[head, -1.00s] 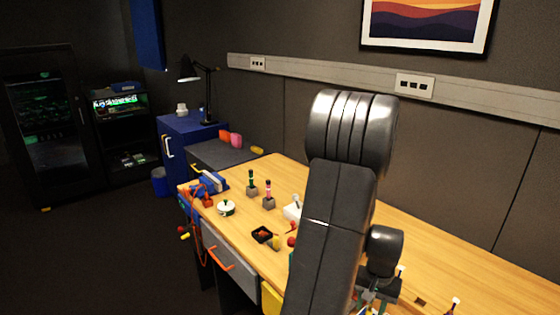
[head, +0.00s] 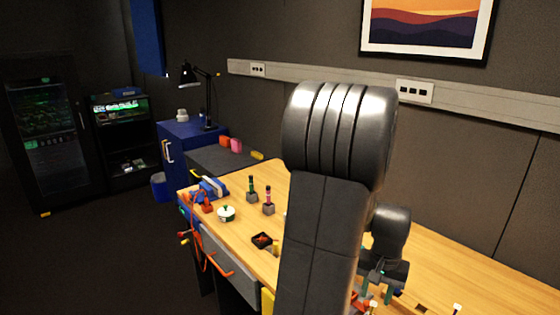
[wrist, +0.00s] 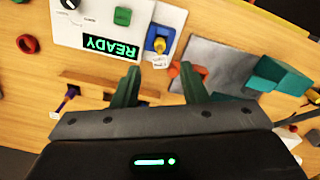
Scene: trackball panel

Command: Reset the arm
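My gripper (wrist: 160,78) shows two green fingers spread apart in the wrist view, with nothing between them. It is over the wooden table (wrist: 40,95). Just beyond the fingertips is a white panel (wrist: 75,30) with a lit green READY display (wrist: 110,47), a black knob, a green square button and a blue block with a yellow and white piece (wrist: 158,42). In the head view my bent arm (head: 325,210) rises large in the middle. It hides part of the table and most of my gripper.
A grey plate (wrist: 220,62) with an orange-red piece and teal blocks (wrist: 280,75) lies right of the panel. The wall is behind.

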